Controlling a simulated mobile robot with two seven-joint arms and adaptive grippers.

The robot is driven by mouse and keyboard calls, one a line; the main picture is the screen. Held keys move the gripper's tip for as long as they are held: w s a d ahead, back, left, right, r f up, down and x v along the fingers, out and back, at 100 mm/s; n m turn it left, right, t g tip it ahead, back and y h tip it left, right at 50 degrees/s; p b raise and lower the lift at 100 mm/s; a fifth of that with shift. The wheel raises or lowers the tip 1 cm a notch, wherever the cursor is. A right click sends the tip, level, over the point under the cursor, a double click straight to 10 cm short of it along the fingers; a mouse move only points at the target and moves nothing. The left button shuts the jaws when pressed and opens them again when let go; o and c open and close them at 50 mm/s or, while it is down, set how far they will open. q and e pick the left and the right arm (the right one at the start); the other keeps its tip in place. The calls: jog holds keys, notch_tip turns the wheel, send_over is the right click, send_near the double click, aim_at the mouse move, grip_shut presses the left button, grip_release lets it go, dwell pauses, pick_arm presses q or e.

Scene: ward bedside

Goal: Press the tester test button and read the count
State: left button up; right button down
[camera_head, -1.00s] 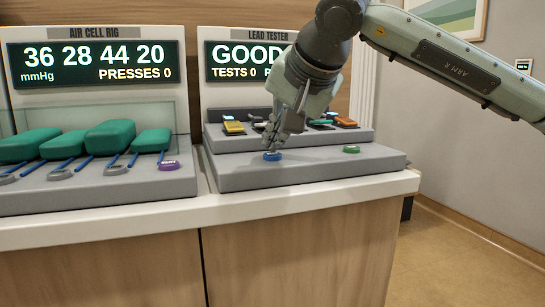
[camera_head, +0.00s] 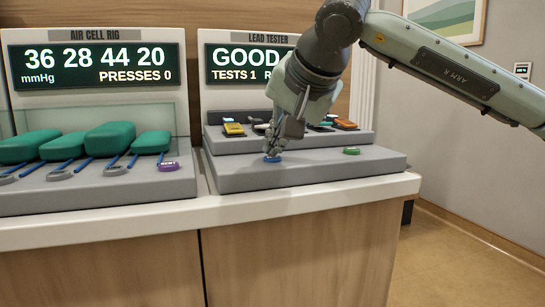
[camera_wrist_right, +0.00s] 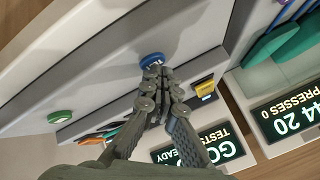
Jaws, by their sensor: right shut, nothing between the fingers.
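The lead tester (camera_head: 225,178) stands on the counter, with a sloped grey front. The blue test button (camera_head: 272,160) is at the front left of the tester. My right gripper (camera_head: 272,154) is shut and points down with its fingertips at the blue button, seemingly touching it. In the right wrist view the blue button (camera_wrist_right: 152,60) sits right at the closed fingertips (camera_wrist_right: 154,70). My left gripper is not in view.
A green button (camera_head: 351,150) is to the right on the tester's front. Several coloured leads lie on the step behind, partly hidden by my gripper. The air cell rig (camera_head: 100,190) with green cells and a purple button (camera_head: 168,166) stands to the left.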

aim_at(275, 158)
dwell(0.3)
jog(key=shift+r+p, duration=0.6)
jog(key=shift+r, duration=0.2)
jog(key=shift+r+p, duration=1.8)
jog(key=shift+r, duration=0.7)
